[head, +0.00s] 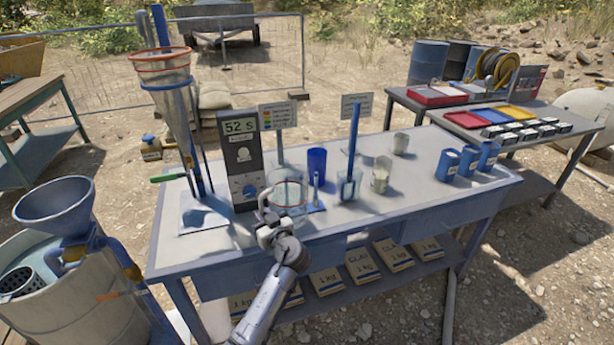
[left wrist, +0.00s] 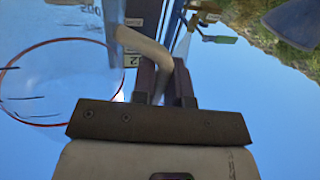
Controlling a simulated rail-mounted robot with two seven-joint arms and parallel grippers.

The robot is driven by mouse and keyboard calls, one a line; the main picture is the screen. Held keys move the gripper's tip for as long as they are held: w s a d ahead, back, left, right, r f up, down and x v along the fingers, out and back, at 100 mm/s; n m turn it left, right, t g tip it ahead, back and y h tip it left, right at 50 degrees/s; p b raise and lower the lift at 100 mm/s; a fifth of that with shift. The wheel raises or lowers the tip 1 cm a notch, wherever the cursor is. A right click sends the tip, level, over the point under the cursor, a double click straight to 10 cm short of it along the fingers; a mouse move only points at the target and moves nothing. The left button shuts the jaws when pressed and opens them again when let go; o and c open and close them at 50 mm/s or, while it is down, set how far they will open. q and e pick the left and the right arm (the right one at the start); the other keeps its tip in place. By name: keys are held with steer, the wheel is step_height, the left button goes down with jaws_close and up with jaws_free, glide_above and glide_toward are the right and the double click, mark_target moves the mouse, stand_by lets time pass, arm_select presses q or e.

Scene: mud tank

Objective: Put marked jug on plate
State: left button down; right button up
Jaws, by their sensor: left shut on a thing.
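The marked jug (head: 289,196) is clear with a red rim and stands upright at the front of the main table, right of the timer box. My left gripper (head: 268,226) is shut on its pale handle at the jug's front left. In the left wrist view the jug (left wrist: 60,85) shows its red rim and dark marks, and the handle runs between the fingers of my gripper (left wrist: 165,82). My right gripper is not in view.
The timer box (head: 241,160) reads 52 s, with a funnel stand (head: 190,215) to its left. Blue containers (head: 447,166) stand farther right. The table's front right is clear.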

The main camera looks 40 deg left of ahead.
mark_target(285, 196)
arm_select(q)
steer(key=shift+w+d+r, duration=0.1)
steer(key=shift+d+r, duration=0.1)
steer(key=shift+d, duration=0.05)
steer(key=w+d+r+m+t+h, duration=0.1)
steer(key=d+r+t, duration=0.1)
steer(key=w+d+r+m+t+h, duration=0.1)
steer(key=d+r+m+t, duration=0.1)
steer(key=w+d+r+m+t+h, duration=0.1)
steer(key=d+r+t, duration=0.1)
steer(key=shift+d+m, duration=0.1)
steer(key=shift+m, duration=0.2)
steer(key=s+d+r+m+t+h, duration=0.2)
steer(key=d+r+m+t+h, duration=0.4)
steer(key=d, duration=0.5)
steer(key=s+d+r+m+t+h+p, duration=0.15)
steer(key=s+d+m+h, duration=0.4)
steer(key=d, duration=0.55)
steer(key=s+d+f+n+h+p, duration=0.1)
steer(key=s+d+f+h+p, duration=0.15)
steer(key=s+f, duration=0.2)
step_height(285, 196, up, 38)
steer(key=p, duration=3.7)
steer(key=shift+w+a+f, duration=0.15)
steer(key=shift+w, duration=0.25)
steer(key=shift+g, duration=0.25)
